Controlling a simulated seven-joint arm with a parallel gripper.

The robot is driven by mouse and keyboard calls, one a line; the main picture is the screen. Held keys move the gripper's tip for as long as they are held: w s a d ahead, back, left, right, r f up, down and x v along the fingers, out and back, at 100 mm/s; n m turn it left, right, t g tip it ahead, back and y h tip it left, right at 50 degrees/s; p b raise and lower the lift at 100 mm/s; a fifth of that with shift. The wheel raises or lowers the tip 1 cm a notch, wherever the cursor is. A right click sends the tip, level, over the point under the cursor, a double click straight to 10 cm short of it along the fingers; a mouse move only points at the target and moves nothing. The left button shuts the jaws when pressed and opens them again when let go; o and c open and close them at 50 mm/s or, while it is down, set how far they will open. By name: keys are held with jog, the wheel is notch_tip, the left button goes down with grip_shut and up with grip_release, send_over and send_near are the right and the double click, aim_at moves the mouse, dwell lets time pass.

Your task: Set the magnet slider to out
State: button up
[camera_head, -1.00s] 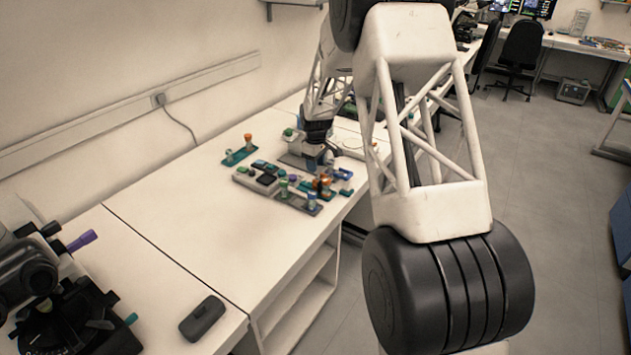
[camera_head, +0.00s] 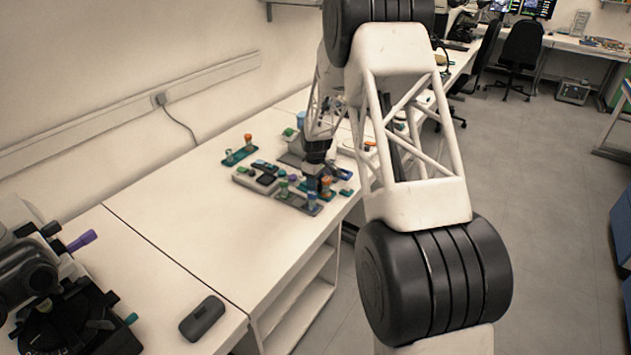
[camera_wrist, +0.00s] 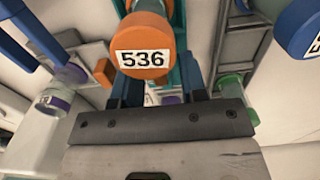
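No slider can be clearly told as the magnet slider, and I cannot read an "out" mark. In the wrist view an orange round cap (camera_wrist: 145,58) labelled 536 sits on a teal part, just in front of my gripper (camera_wrist: 162,92). Its two blue fingers stand apart, one on each side below the cap; the cap and the grey bar hide part of them. I cannot tell whether they touch anything. In the head view the end of my arm is low over the cluster of small controls (camera_head: 285,203) on the white bench, with the fingertips hard to make out.
In the wrist view a blue labelled cylinder (camera_wrist: 300,25) is at the upper right, a green-ended clear cylinder (camera_wrist: 236,92) at the right, and a purple-banded one (camera_wrist: 60,95) at the left. A teal holder (camera_head: 240,152) stands left on the bench (camera_head: 175,225).

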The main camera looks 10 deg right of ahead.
grip_shut()
jog(key=shift+w+a, duration=1.2)
jog(key=shift+w, duration=0.05)
grip_release()
jog(key=shift+r, duration=0.15)
notch_tip(320, 180, up, 8)
jog(key=shift+f, duration=0.2)
